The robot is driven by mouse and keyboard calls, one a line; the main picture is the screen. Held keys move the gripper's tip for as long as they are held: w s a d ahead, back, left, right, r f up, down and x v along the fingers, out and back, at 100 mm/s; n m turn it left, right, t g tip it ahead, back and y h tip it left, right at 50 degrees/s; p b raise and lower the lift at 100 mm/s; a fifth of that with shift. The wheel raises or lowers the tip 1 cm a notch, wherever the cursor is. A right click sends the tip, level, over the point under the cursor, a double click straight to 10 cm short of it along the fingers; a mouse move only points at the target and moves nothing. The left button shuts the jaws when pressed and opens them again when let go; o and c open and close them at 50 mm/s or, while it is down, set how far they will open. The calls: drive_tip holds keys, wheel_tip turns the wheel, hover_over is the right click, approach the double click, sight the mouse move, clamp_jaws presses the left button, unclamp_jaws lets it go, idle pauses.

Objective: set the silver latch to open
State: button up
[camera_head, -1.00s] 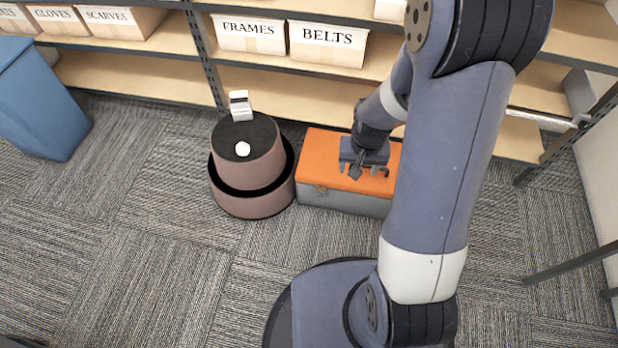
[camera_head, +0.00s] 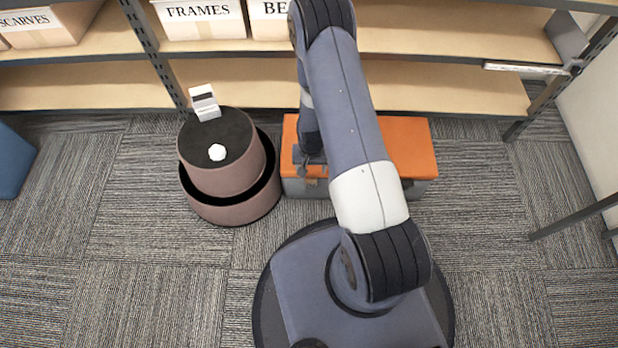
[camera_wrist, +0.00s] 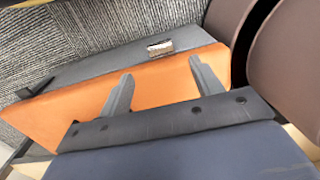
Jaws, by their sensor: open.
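The silver latch (camera_wrist: 160,46) is a small metal piece on the grey front side of a box with an orange lid (camera_head: 408,142). In the wrist view it lies just beyond my fingertips, near the lid's edge. The box's lid (camera_wrist: 150,92) looks closed. My gripper (camera_wrist: 161,70) is open and empty, its two fingers apart over the orange lid and pointing toward the latch side. In the head view my gripper (camera_head: 310,168) is at the left front part of the box, partly hidden by my arm. Whether a finger touches the latch, I cannot tell.
Shelves (camera_head: 440,95) run behind. A blue bin (camera_head: 14,160) is at far left.

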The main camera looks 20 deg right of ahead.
sight(311, 182)
wheel_tip(311, 182, down, 8)
drive_tip(key=shift+f+b, duration=0.2)
drive_tip(key=shift+b, duration=0.9)
clamp_jaws()
